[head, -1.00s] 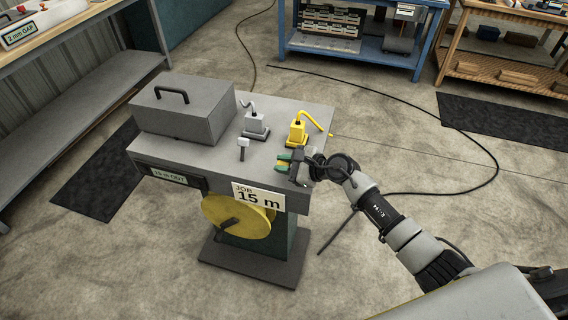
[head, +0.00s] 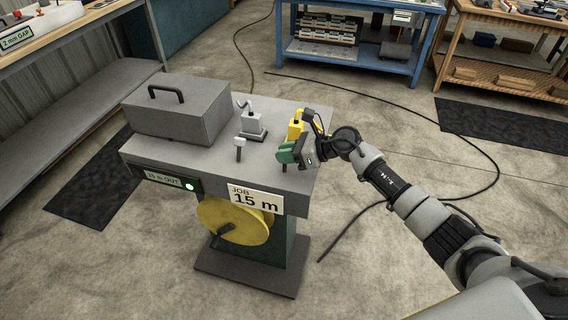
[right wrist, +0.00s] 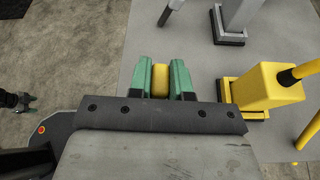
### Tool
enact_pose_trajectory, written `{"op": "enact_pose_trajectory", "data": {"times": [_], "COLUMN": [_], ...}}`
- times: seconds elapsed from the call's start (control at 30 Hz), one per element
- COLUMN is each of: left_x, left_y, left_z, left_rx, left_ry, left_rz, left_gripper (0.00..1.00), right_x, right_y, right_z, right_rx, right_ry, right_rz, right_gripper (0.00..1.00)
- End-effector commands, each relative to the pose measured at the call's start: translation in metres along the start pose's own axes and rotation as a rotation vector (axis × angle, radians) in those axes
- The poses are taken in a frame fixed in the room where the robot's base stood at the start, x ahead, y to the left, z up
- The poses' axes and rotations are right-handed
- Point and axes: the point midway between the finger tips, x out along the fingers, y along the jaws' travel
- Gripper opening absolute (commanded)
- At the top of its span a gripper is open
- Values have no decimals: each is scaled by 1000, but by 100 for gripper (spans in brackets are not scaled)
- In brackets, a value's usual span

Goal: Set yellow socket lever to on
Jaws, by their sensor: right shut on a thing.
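The yellow socket (head: 295,130) stands at the right of the grey bench top (head: 205,158), partly hidden by my right gripper. In the right wrist view it is a yellow block (right wrist: 262,90) with a yellow cable. My right gripper (head: 287,154) is in front of it, green fingers at the bench's right front. In the right wrist view the fingers are shut on a yellow handle, the yellow socket lever (right wrist: 160,80). The lever's stem is hidden, so I cannot tell its setting. My left gripper (right wrist: 26,101) shows small at the left edge of the right wrist view.
A grey lidded box (head: 178,112) fills the bench's left. A green light (head: 190,187) glows beside the "15 m OUT" label. A yellow crank wheel (head: 235,221) hangs in front.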

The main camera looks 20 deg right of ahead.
Motion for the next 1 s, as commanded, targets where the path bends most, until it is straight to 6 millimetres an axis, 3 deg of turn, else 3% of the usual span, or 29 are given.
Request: {"op": "enact_pose_trajectory", "data": {"times": [0.1,0.4,1.0], "left_x": [19,41,49], "left_y": [0,1,1], "left_z": [2,4,4], "left_rx": [0,-1,-1], "left_ry": [0,0,0], "left_rz": [0,0,0], "left_gripper": [59,59,59], "right_x": [2,2,2], "right_y": [-8,-19,-23], "right_z": [-5,-6,-4], "right_rx": [84,250,326], "right_ry": [0,0,-1], "right_rz": [33,102,134], "right_gripper": [0,0,0]}}
